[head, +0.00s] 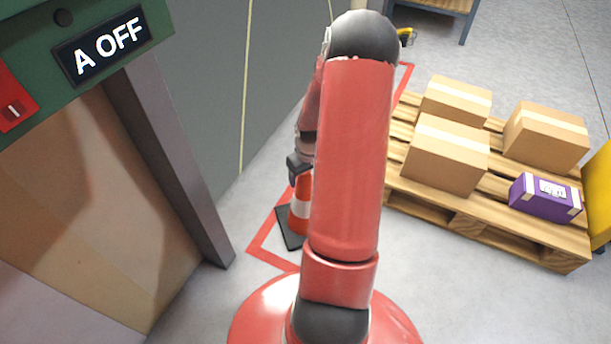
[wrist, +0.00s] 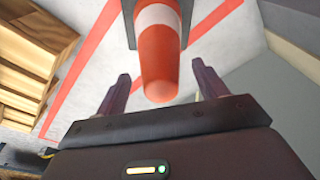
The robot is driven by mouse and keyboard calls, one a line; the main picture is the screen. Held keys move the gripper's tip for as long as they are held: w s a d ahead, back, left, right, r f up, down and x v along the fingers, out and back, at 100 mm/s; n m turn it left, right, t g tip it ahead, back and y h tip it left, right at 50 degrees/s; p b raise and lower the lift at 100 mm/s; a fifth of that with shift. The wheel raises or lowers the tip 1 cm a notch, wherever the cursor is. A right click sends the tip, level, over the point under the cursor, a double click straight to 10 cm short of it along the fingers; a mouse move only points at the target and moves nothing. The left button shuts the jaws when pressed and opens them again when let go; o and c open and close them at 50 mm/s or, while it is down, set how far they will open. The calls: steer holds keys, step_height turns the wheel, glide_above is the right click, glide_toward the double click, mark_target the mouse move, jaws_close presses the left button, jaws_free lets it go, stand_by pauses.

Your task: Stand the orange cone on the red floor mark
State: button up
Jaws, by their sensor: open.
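The orange cone (head: 300,218) with white bands stands upright on its dark square base on the floor, partly hidden by my arm in the head view. The red floor mark (head: 268,255) is an outline on the grey floor. The cone is at its near left corner; I cannot tell whether the base overlaps the left line. In the wrist view the cone (wrist: 160,55) points its tip towards me. My gripper (wrist: 161,72) is open, with one finger on each side of the cone's upper part and gaps showing. In the head view my gripper (head: 299,165) is just above the cone.
A wooden pallet (head: 440,210) with several cardboard boxes (head: 447,153) and a purple box (head: 545,197) stands to the right. A green-topped cabinet (head: 150,40) labelled "A OFF" and its dark post (head: 165,150) are at the left.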

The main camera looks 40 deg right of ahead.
steer(key=r, duration=0.3)
steer(key=s+r+p, duration=0.1)
steer(key=r, duration=0.3)
steer(key=r+p, duration=0.1)
steer(key=r, duration=0.2)
steer(key=shift+s+a+r, duration=0.15)
steer(key=shift+r, duration=0.15)
steer(key=a+r+h, duration=0.1)
steer(key=a+r, duration=0.7)
steer(key=r, duration=0.2)
steer(key=s+a+r+n+t, duration=0.1)
steer(key=s+a+r+t, duration=0.1)
steer(key=s+a+r, duration=0.4)
steer(key=s+a+r+t+y, duration=0.1)
steer(key=s+a+r+t, duration=0.1)
steer(key=s+a+r, duration=0.5)
steer(key=a+r, duration=0.1)
steer(key=a, duration=0.4)
steer(key=shift+s+a+n, duration=0.3)
steer(key=shift+a+n, duration=0.05)
steer(key=shift+n, duration=0.05)
step_height(320, 180, up, 5)
steer(key=p, duration=0.5)
